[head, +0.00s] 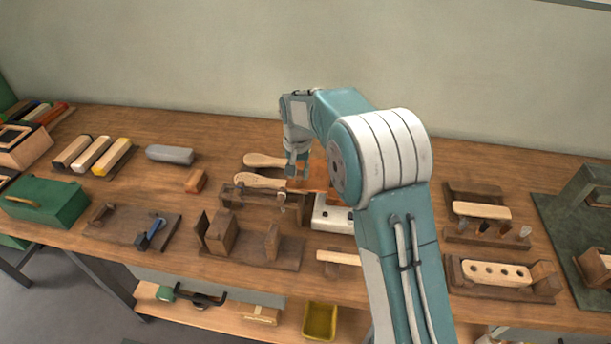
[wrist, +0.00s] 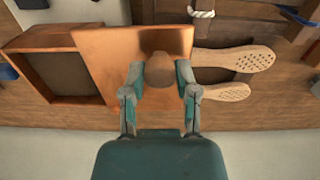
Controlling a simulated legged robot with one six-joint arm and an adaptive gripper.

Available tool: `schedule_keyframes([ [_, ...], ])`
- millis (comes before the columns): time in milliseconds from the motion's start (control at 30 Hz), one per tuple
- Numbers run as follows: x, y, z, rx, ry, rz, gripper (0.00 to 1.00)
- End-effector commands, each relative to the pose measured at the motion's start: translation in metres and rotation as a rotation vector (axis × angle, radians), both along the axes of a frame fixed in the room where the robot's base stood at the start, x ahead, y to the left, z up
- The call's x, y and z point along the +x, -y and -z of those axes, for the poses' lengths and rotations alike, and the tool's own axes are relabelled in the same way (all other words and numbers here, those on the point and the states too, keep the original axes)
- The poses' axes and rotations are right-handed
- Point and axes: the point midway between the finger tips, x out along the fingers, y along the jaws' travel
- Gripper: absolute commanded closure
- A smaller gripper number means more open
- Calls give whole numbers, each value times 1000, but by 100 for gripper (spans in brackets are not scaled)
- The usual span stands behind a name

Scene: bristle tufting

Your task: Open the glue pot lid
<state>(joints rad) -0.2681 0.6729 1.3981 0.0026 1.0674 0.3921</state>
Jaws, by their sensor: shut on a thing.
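A copper-coloured square plate (wrist: 108,50) with a rounded brown knob (wrist: 159,72) shows in the wrist view; it looks like the glue pot lid. My gripper (wrist: 160,68) has one finger on each side of the knob and is shut on it. The plate sits slightly turned in the picture. Whether it is raised, and what lies under it, I cannot tell. In the head view my gripper (head: 298,172) points down beside the copper plate (head: 318,172), which my arm partly hides.
Two pale perforated brush blanks (wrist: 238,59) lie beside the plate. A white block (head: 333,215) stands in front. Wooden fixtures (head: 252,243) crowd the front of the bench; the wall is behind.

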Motion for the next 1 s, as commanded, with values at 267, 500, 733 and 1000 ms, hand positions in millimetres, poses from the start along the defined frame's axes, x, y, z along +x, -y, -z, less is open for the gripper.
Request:
schedule_keyframes([
  [267,14,-7,-1,-1,5,140,100],
  [500,17,-10,-1,-3,3,189,100],
  [733,18,-10,-1,-3,2,197,100],
  [1000,17,-10,-1,-3,1,197,30],
])
